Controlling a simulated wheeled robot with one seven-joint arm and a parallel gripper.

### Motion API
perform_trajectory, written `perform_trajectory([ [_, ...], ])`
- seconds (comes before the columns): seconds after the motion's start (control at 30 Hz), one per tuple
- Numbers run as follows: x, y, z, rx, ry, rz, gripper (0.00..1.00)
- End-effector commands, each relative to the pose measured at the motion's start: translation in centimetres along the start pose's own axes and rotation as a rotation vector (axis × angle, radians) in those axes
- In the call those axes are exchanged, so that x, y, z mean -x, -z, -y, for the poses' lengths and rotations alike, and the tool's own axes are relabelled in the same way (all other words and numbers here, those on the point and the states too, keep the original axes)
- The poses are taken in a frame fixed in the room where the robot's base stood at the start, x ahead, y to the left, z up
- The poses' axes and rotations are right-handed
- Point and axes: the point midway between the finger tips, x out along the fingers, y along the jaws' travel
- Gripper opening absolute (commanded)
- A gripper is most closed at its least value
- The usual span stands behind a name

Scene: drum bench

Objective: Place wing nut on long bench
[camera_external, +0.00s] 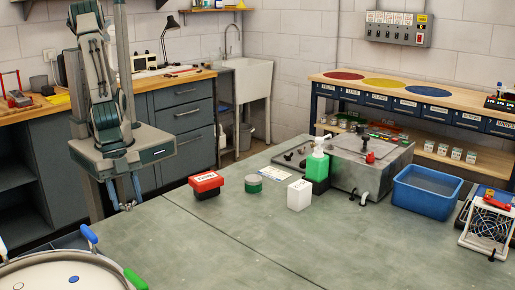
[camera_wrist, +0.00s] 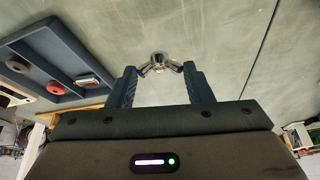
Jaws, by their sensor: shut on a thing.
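My gripper (camera_external: 126,206) hangs pointing down at the left edge of the grey-green bench (camera_external: 250,250). In the wrist view my gripper (camera_wrist: 160,72) is shut on a silvery wing nut (camera_wrist: 160,62), held by its wings between the two blue fingertips. In the outside view the wing nut is too small to make out clearly. The grey-green bench top (camera_wrist: 235,40) lies behind the nut in the wrist view. I cannot tell from these frames which bench is the long one; a wooden-topped bench with coloured discs (camera_external: 333,79) stands at the back right.
A drum (camera_external: 75,272) is at front left. A blue tray (camera_wrist: 62,98) shows in the wrist view. The bench's front middle is clear.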

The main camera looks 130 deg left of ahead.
Motion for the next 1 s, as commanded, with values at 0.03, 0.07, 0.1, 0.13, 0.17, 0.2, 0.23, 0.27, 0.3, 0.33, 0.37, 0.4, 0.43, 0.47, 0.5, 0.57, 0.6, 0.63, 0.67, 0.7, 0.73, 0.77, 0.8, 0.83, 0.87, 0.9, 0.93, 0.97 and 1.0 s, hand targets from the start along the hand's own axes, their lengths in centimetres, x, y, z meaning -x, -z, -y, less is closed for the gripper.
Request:
perform_trajectory([
  [0.03,0.9,0.9,-2.7,-0.035,-0.013,0.001,0.21],
  [0.07,1.0,1.1,-4.1,-0.052,-0.019,0.002,0.21],
  [0.1,1.1,1.3,-5.9,-0.073,-0.028,0.002,0.21],
  [0.13,1.2,1.5,-7.2,-0.088,-0.034,0.002,0.21],
  [0.17,1.3,1.6,-8.4,-0.101,-0.04,0.001,0.21],
  [0.2,1.4,1.6,-9.9,-0.117,-0.047,0.001,0.21],
  [0.23,1.5,1.7,-11.0,-0.129,-0.053,0.0,0.21],
  [0.27,1.5,1.7,-11.8,-0.139,-0.057,0.001,0.21],
  [0.3,1.6,1.7,-13.0,-0.151,-0.063,0.0,0.21],
  [0.33,1.6,1.6,-13.6,-0.159,-0.066,0.0,0.21],
  [0.37,1.6,1.6,-14.2,-0.166,-0.068,0.001,0.21],
  [0.4,1.7,1.5,-14.9,-0.174,-0.072,0.001,0.21],
  [0.43,1.7,1.5,-15.3,-0.178,-0.074,0.0,0.21],
  [0.47,1.7,1.5,-15.6,-0.181,-0.075,0.0,0.21],
  [0.5,1.6,1.4,-15.9,-0.184,-0.077,0.001,0.21],
  [0.57,1.5,1.3,-16.2,-0.187,-0.078,0.001,0.21],
  [0.6,1.4,1.2,-16.2,-0.187,-0.078,0.001,0.21],
  [0.63,1.2,1.2,-16.2,-0.187,-0.078,0.001,0.21],
  [0.67,1.1,1.1,-16.2,-0.187,-0.078,0.001,0.21],
  [0.7,0.9,1.0,-16.2,-0.187,-0.078,0.001,0.21],
  [0.73,0.7,0.9,-16.2,-0.187,-0.078,0.001,0.21],
  [0.77,0.5,0.9,-16.2,-0.187,-0.078,0.001,0.21],
  [0.8,0.2,0.7,-16.2,-0.187,-0.078,0.001,0.21],
  [0.83,-0.1,0.6,-16.2,-0.187,-0.078,0.001,0.21],
  [0.87,-0.3,0.5,-16.2,-0.187,-0.078,0.001,0.21],
  [0.9,-0.7,0.4,-16.2,-0.186,-0.078,0.001,0.21],
  [0.93,-1.0,0.2,-16.2,-0.186,-0.078,0.001,0.21],
  [0.97,-1.4,0.1,-16.2,-0.186,-0.078,0.001,0.21],
  [1.0,-1.8,-0.1,-16.2,-0.186,-0.078,0.002,0.21],
])
